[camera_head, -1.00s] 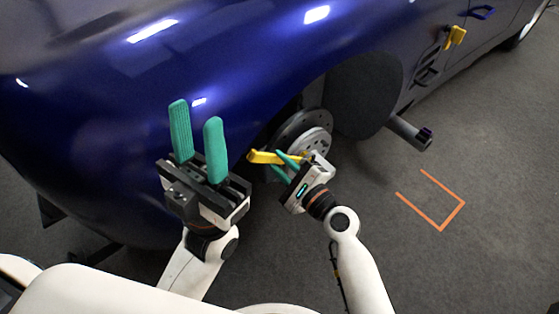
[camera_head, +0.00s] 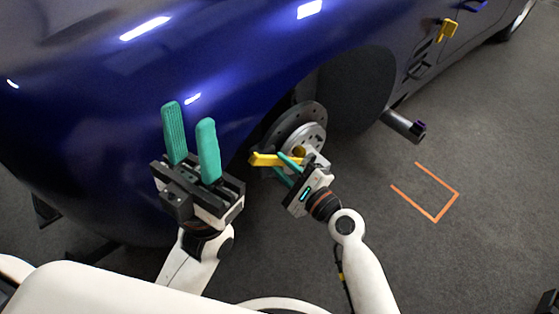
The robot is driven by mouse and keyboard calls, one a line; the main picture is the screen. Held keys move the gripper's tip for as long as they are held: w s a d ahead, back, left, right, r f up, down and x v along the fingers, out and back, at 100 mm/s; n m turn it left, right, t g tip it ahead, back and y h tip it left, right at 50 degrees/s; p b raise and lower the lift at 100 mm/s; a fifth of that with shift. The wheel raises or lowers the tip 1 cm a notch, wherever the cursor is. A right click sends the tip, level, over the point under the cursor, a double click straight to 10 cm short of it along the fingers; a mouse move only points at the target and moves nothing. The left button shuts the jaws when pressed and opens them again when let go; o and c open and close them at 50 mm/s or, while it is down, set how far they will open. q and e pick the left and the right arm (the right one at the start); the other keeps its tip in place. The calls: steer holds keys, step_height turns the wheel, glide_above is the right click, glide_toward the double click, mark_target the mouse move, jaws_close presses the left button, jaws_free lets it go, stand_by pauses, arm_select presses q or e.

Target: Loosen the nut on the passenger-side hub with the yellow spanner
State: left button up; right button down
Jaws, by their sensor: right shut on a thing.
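The hub (camera_head: 312,137) with its brake disc (camera_head: 297,121) sits in the open wheel arch of the blue car. The yellow spanner (camera_head: 265,159) lies across the front of the hub, its visible end pointing left. My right gripper (camera_head: 283,167) is shut on the spanner, close to the hub. A yellow part shows at the hub centre; I cannot tell whether it is the nut or the spanner's head. My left gripper (camera_head: 190,148) is open and empty, fingers pointing up, in front of the blue fender and left of the hub.
The blue car (camera_head: 230,60) fills the top and left. A grey cylindrical bar (camera_head: 403,124) sticks out right of the wheel arch. Another yellow object (camera_head: 447,30) is on the car's side. An orange outline (camera_head: 436,218) marks clear grey floor at right.

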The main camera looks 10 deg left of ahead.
steer(key=shift+v, duration=1.3)
